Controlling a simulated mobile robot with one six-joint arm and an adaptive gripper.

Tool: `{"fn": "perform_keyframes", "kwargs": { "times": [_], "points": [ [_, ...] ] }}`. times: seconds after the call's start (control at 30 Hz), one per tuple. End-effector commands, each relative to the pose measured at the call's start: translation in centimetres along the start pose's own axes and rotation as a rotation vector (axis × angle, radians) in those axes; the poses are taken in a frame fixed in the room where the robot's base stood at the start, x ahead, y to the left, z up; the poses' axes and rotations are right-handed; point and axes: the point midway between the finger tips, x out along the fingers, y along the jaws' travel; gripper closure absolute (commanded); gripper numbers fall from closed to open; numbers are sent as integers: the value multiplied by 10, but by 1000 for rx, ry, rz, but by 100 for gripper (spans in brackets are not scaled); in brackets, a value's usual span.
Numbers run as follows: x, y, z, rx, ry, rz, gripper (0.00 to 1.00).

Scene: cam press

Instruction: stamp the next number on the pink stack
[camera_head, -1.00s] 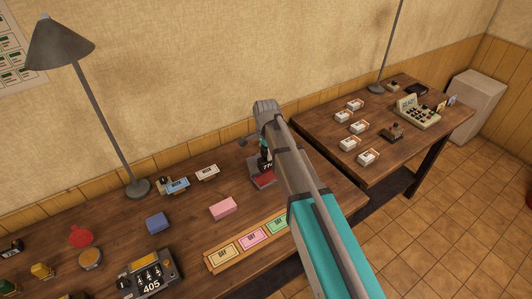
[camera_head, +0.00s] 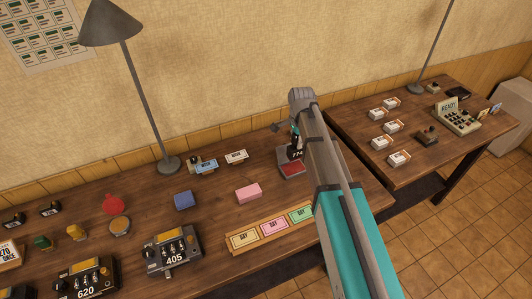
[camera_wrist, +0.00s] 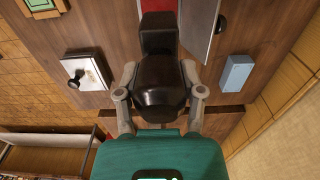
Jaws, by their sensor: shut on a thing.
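A pink stack (camera_head: 248,193) lies on the near table, left of my gripper, with nothing on it. My gripper (camera_wrist: 160,90) is shut on a black knob-like piece (camera_wrist: 160,75) in the wrist view. In the head view my arm hides most of the jaws. Below them is a small black device (camera_head: 297,154) with a number that looks like 774, above a red and grey base (camera_head: 291,170). I cannot tell whether the device touches the base. Red also shows beyond the held piece in the wrist view.
A wooden tray (camera_head: 232,250) with yellow, pink and green DAY cards lies at the table's front. Counters reading 405 (camera_head: 172,247) and 620 (camera_head: 85,280) stand left. A blue block (camera_head: 184,200) and a lamp (camera_head: 167,163) are behind. A second table (camera_head: 425,170) stands right.

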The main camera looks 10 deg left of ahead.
Motion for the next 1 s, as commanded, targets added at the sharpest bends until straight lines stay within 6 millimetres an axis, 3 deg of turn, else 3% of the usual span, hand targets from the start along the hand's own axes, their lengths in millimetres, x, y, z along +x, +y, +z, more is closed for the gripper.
{"fn": "perform_keyframes", "kwargs": {
  "times": [0.2,1.0],
  "points": [
    [18,0,0,0,0,0,84],
    [17,3,-8,11,0,0,84]
  ]
}}
